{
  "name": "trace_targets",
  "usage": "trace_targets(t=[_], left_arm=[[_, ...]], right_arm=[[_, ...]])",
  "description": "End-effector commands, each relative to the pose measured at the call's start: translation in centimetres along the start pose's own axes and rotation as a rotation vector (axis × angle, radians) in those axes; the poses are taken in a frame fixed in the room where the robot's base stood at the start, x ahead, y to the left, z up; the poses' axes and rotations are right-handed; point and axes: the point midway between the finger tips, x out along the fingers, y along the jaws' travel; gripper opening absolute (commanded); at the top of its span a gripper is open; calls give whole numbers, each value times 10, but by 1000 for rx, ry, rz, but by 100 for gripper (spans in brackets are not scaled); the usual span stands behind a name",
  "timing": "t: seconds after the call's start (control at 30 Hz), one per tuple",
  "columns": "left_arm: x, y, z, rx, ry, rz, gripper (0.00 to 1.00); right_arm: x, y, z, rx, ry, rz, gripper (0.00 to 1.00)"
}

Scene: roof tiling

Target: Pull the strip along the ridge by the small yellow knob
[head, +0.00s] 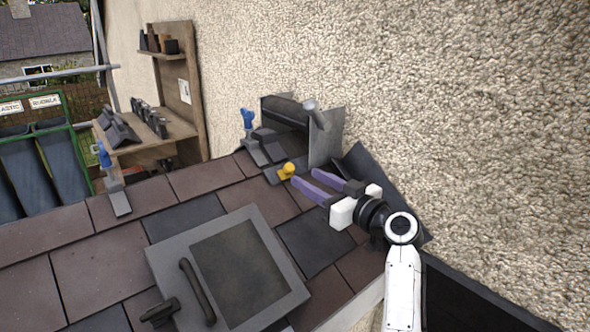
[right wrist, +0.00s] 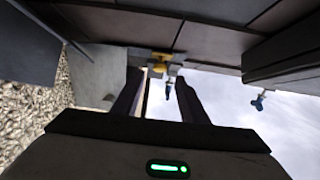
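The small yellow knob (head: 288,169) stands on a dark grey strip near the top edge of the roof, close to the wall. In the right wrist view the yellow knob (right wrist: 160,66) shows ahead, between the fingertips in the picture. My right gripper (head: 304,177) has purple fingers spread apart, with nothing between them that I can see. Its fingertips are just right of the knob in the head view; I cannot tell whether they touch it. Most of the strip's length is hard to make out. My left gripper is not in view.
Blue-handled clamps (head: 247,119) stand along the roof's top edge. A grey roof hatch (head: 165,262) with a dark handle lies below on the tiles. A rough plaster wall (head: 450,110) rises at the right. A wooden shelf (head: 185,90) with tiles stands behind.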

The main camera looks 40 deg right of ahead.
Motion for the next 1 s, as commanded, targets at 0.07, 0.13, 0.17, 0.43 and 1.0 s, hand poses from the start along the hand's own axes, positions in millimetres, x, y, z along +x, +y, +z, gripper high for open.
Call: trace_targets(t=[0.07, 0.13, 0.17, 0.43, 1.0], left_arm=[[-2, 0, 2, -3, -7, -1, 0], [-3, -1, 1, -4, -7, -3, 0], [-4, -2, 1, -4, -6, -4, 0], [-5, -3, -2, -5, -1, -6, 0], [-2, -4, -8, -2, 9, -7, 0]], right_arm=[[17, 0, -3, 4, 2, 0, 39], [28, -1, -2, 4, 2, -1, 39], [33, -1, -2, 3, 1, -2, 39], [54, 0, 0, 0, -1, 1, 39], [55, 0, 1, -1, -2, 1, 0]])
